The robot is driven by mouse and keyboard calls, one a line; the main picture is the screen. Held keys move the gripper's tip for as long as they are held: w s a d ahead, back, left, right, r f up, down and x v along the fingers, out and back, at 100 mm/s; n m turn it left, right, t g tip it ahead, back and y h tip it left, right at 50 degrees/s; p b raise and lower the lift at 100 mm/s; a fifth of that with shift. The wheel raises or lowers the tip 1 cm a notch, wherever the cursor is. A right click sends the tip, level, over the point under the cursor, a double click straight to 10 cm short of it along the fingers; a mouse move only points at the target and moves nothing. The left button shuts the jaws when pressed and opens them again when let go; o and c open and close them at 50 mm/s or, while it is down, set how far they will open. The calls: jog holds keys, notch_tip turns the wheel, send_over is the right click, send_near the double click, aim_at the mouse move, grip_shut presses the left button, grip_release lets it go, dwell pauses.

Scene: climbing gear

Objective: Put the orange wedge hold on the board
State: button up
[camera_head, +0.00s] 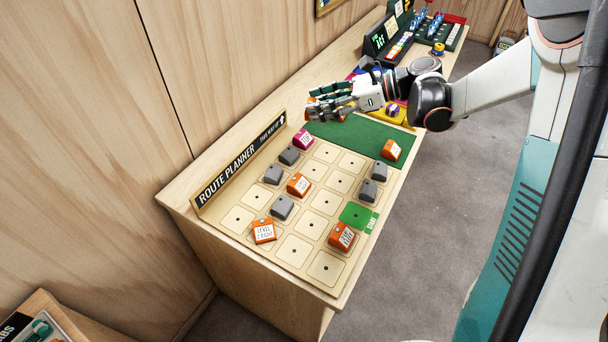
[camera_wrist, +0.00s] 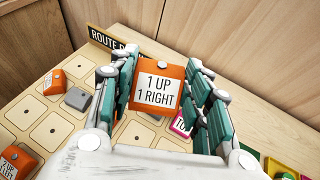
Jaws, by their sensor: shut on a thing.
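My gripper (camera_head: 322,102) is shut on an orange wedge hold (camera_wrist: 144,106) whose white label reads "1 UP 1 RIGHT". In the wrist view the hold sits between the teal fingers, label facing the camera. In the head view the fingers hide most of the hold, and only bits of orange show. The gripper is raised near the far end of the route planner board (camera_head: 295,250), by the pink "TOP" hold (camera_head: 303,139). The board is a pale grid of squares with dark centre dots.
Orange holds stand on the board at front left (camera_head: 264,231), middle (camera_head: 298,184) and by the green START square (camera_head: 342,236). Several grey blocks (camera_head: 281,207) occupy other squares. Another orange hold (camera_head: 391,150) sits on the green mat (camera_head: 350,133). The "ROUTE PLANNER" sign (camera_head: 240,163) edges the left.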

aim_at(318, 170)
jog(key=f+b, duration=0.2)
jog(key=f, duration=0.4)
jog(key=f+b, duration=0.2)
jog(key=f, duration=0.5)
jog(key=f+b, duration=0.2)
jog(key=f, duration=0.5)
jog(key=shift+s+b, duration=0.25)
jog(key=shift+b, duration=0.15)
jog(key=shift+f, duration=0.1)
jog(key=o, duration=1.1)
jog(key=p+v, duration=0.4)
jog(key=v, duration=0.8)
jog(key=shift+w, duration=0.1)
